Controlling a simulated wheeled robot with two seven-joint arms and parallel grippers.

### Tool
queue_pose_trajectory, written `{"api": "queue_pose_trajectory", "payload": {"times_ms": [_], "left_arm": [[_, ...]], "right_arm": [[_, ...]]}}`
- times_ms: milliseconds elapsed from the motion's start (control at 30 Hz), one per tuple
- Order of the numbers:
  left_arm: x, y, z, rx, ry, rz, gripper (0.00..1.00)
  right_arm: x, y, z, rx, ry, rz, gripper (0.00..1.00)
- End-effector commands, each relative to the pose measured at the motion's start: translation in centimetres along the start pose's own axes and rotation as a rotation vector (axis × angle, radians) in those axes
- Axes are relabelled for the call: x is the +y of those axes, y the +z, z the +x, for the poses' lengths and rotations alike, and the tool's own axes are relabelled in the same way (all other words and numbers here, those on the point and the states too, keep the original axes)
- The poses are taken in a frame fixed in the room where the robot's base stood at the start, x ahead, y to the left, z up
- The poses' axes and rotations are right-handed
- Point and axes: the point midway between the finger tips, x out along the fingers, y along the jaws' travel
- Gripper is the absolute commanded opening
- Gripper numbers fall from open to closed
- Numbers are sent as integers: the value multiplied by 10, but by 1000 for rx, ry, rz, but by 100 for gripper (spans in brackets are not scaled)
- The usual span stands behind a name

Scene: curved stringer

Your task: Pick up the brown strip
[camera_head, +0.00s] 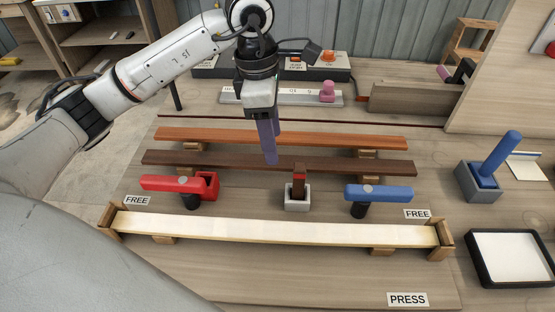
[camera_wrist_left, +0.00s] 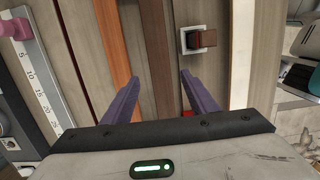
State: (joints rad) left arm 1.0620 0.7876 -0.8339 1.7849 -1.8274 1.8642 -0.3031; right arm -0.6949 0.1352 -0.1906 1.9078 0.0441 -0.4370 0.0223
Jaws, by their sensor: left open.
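The dark brown strip (camera_head: 210,162) lies left to right across the bench on small wooden blocks, between a reddish-brown strip (camera_head: 210,135) behind it and a pale strip (camera_head: 270,229) in front. My left gripper (camera_head: 272,148) points down at the dark brown strip near its middle, and its fingers hide a little of it. In the left wrist view, the open purple fingers (camera_wrist_left: 159,80) stand apart on either side of the dark brown strip (camera_wrist_left: 155,40), with nothing held. The exact height of the fingertips above the strip is hard to tell. My right gripper is out of view.
A red clamp (camera_head: 175,184), a grey socket with a brown block (camera_head: 297,200) and a blue clamp (camera_head: 385,193) stand just in front of the strip. A ruler with a pink slider (camera_head: 328,91) lies behind. A blue-handled tool (camera_head: 495,158) and black-rimmed tray (camera_head: 474,270) are at right.

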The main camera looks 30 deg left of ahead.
Motion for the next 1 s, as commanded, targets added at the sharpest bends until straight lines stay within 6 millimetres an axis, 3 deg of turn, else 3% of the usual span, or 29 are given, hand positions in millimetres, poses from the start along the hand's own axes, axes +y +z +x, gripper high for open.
{"api": "queue_pose_trajectory", "payload": {"times_ms": [300,567,833,1000], "left_arm": [[-2,1,42,0,-3,0,53],[-2,1,45,-1,-2,1,53],[-2,1,45,-1,-2,1,8],[-1,1,44,-2,-1,1,4]], "right_arm": [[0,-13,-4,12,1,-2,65],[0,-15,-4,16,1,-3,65],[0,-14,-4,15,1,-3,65],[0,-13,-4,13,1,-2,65]]}}
